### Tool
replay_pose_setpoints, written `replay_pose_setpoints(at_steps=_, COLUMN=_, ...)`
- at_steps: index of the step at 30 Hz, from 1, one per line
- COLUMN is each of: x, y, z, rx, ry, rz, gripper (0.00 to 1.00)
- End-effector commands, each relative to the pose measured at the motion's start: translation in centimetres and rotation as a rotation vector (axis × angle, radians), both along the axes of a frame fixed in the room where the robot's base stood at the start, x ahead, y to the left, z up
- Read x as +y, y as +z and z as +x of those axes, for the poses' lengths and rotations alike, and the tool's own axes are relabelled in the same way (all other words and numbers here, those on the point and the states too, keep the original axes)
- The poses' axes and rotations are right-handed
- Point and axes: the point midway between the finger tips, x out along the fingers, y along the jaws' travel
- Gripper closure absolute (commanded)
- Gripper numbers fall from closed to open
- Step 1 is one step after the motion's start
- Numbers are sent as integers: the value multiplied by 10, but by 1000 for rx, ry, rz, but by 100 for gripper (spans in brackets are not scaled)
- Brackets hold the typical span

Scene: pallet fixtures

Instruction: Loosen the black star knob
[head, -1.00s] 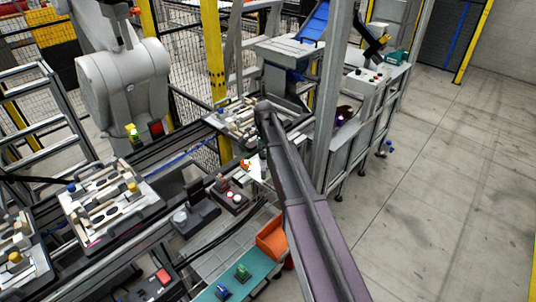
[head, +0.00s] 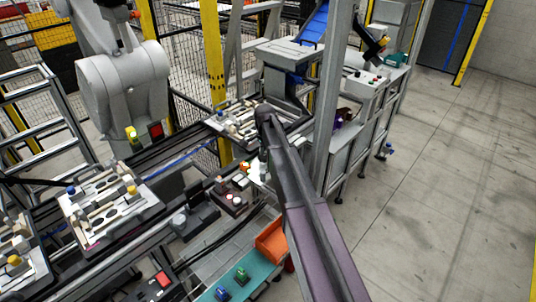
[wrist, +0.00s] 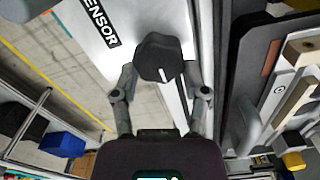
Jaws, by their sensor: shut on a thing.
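The black star knob (wrist: 160,50) shows in the upper middle of the wrist view, with a small white mark on its lower edge. My gripper (wrist: 161,68) has one finger on each side of the knob and is shut on it. A white panel lettered "ENSOR" (wrist: 90,25) lies to the left of the knob. In the head view my arm reaches down to the conveyor side, and the knob and fingertips cannot be made out there.
A pallet fixture (wrist: 275,125) with light blocks lies close on the right in the wrist view. In the head view, another fixture (head: 80,233) stands at left, an orange bin (head: 262,248) beside my arm, and a grey post (head: 333,110) behind it. Floor at right is clear.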

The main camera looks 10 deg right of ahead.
Motion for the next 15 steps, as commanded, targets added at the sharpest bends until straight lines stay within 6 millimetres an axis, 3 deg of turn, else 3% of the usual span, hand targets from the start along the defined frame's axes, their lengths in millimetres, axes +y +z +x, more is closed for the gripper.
replay_pose_setpoints(at_steps=15, x=9, y=0, z=0, rx=2, ry=330, rz=13, gripper=90)
